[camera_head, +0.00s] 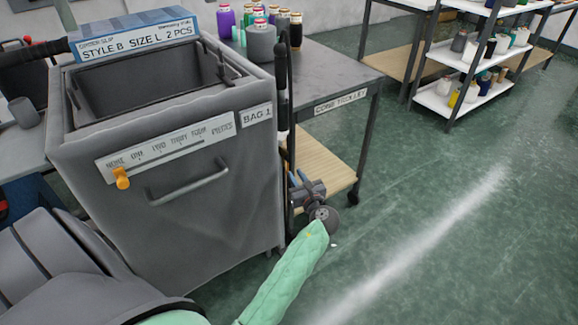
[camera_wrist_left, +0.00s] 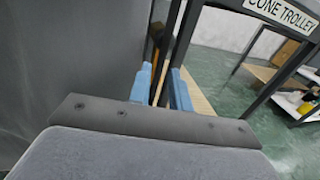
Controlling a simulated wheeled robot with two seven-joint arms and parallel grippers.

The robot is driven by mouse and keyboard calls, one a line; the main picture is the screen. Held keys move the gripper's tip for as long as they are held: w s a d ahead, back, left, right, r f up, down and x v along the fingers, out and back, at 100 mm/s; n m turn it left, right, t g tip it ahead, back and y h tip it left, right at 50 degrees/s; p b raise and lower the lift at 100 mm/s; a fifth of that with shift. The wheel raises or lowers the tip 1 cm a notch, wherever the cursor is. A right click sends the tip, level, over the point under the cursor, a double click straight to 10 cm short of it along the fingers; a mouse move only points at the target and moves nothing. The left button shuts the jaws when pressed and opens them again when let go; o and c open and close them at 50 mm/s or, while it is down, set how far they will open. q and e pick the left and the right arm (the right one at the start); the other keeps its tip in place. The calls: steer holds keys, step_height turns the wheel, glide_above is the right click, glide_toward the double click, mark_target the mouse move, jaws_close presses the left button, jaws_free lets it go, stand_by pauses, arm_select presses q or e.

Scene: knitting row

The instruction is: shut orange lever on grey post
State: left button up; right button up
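My left gripper (camera_head: 300,180) is low at the right side of the grey bag bin, by the cone trolley's near leg. In the left wrist view its two blue fingers (camera_wrist_left: 161,88) stand apart, with a gap between them. A dark upright (camera_wrist_left: 172,40) with a small orange-brown part (camera_wrist_left: 157,32) shows beyond the fingertips; I cannot tell whether this is the orange lever. In the head view a dark post (camera_head: 283,85) rises between bin and trolley, and no orange lever shows clearly on it. My right gripper is not in view.
The grey bag bin (camera_head: 210,235) has an orange slider knob (camera_head: 122,180) on its front scale. The cone trolley (camera_head: 340,80) carries several yarn cones, close to my left gripper. A white shelf rack (camera_head: 440,103) stands farther right. The green floor between is clear.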

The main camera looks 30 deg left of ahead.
mark_target(290, 166)
arm_select(q)
steer(key=x, duration=0.6)
steer(key=shift+w+a+f, duration=0.1)
steer(key=shift+w+a, duration=0.1)
steer(key=shift+a, duration=0.1)
jaws_close()
